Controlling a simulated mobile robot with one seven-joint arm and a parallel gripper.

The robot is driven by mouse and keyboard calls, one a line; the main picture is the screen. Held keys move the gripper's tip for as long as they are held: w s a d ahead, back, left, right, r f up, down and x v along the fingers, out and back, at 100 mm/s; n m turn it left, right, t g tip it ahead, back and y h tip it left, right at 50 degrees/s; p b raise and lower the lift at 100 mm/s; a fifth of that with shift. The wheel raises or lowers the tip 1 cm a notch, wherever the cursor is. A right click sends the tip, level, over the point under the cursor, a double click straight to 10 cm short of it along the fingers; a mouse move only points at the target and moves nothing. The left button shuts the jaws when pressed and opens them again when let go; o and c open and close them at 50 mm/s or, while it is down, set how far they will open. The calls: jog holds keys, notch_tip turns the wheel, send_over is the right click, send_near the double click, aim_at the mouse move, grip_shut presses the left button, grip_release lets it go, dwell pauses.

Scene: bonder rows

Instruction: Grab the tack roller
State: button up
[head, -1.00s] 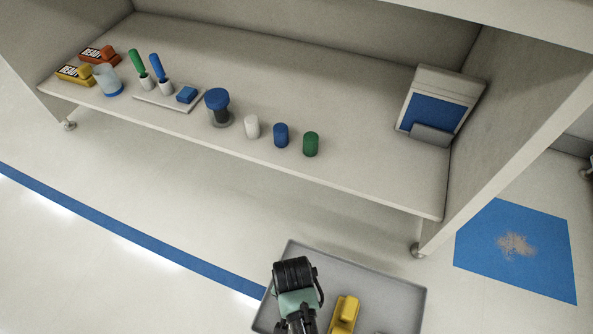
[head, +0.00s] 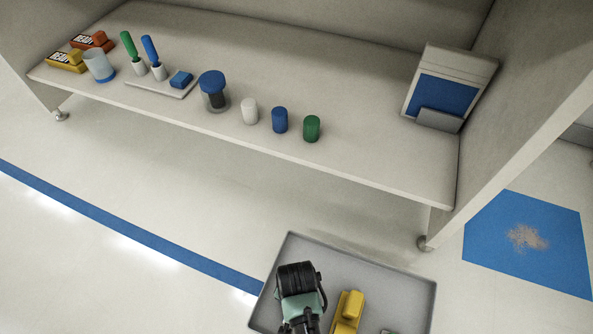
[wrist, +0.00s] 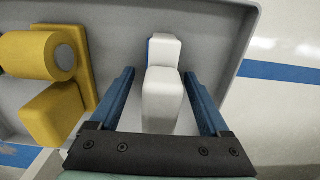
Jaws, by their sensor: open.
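My gripper (wrist: 158,73) is open over a grey tray (wrist: 110,12) in the wrist view, its blue fingers apart. A white block-like object with a blue edge (wrist: 163,95) lies between the fingers; I cannot tell whether they touch it. In the head view my wrist hides it. I cannot say for sure which thing is the tack roller. Two upright tools, with a green handle (head: 129,46) and a blue handle (head: 150,49), stand in white bases on a small plate (head: 135,84) on the shelf, far from my gripper.
A yellow object (head: 348,308) lies in the tray beside my gripper. The shelf also holds a blue-lidded jar (head: 213,90), white (head: 249,111), blue (head: 280,120) and green (head: 312,128) cylinders, and a blue-fronted holder (head: 442,92). A stained blue mat (head: 500,230) lies on the floor.

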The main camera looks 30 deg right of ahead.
grip_shut()
jog(key=shift+r, duration=0.1)
dwell(0.3)
